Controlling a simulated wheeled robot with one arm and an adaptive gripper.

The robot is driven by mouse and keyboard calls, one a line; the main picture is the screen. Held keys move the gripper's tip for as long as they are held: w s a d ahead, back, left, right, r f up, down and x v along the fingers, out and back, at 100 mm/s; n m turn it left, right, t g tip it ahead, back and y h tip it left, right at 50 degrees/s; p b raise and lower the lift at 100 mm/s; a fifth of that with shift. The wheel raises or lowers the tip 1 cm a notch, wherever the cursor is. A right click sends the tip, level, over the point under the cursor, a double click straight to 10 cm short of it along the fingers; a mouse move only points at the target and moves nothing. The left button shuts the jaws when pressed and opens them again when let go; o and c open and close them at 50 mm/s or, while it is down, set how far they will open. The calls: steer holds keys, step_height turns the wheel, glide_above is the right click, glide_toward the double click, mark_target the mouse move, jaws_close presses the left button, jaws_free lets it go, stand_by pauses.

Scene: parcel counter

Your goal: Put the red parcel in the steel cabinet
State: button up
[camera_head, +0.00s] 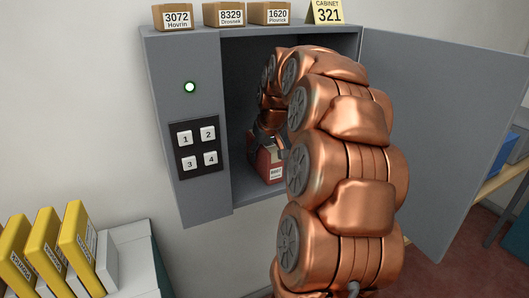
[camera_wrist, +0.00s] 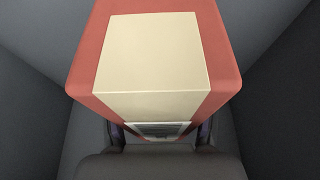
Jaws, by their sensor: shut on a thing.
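The steel cabinet (camera_head: 188,60) is grey and hangs on the wall in the head view, its door (camera_head: 440,120) swung open to the right. The red parcel (camera_head: 264,166) is inside the cabinet, low down, with a white label on its front; I cannot tell whether it touches the cabinet floor. In the wrist view the red parcel (camera_wrist: 86,50) fills the upper middle, with a broad cream band across it. My gripper (camera_wrist: 160,132) is shut on the parcel, its fingertips partly hidden by it. In the head view my arm hides much of the cabinet's interior.
A keypad (camera_head: 197,147) with buttons 1 to 4 and a lit green lamp (camera_head: 190,87) are on the cabinet's left front panel. Small boxes (camera_head: 230,14) and a yellow "CABINET 321" sign (camera_head: 326,11) stand on top. Yellow parcels (camera_head: 45,240) stand at lower left. Shelving is at far right.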

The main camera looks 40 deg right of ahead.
mark_target(270, 146)
steer(key=shift+f, duration=0.1)
steer(key=o, duration=1.5)
steer(key=b+v, duration=0.1)
steer(key=v, duration=0.4)
steer(key=shift+s+a+b, duration=0.2)
steer(key=shift+s+a, duration=0.05)
steer(key=shift+s, duration=0.4)
steer(key=shift+s+a+b, duration=0.15)
steer(key=shift+s+a, duration=0.1)
steer(key=shift+s, duration=0.4)
steer(key=s+a+b, duration=0.1)
steer(key=s+a, duration=0.2)
steer(key=s, duration=0.5)
steer(key=shift+s+b, duration=0.3)
steer(key=shift+s, duration=0.1)
steer(key=shift+a, duration=0.1)
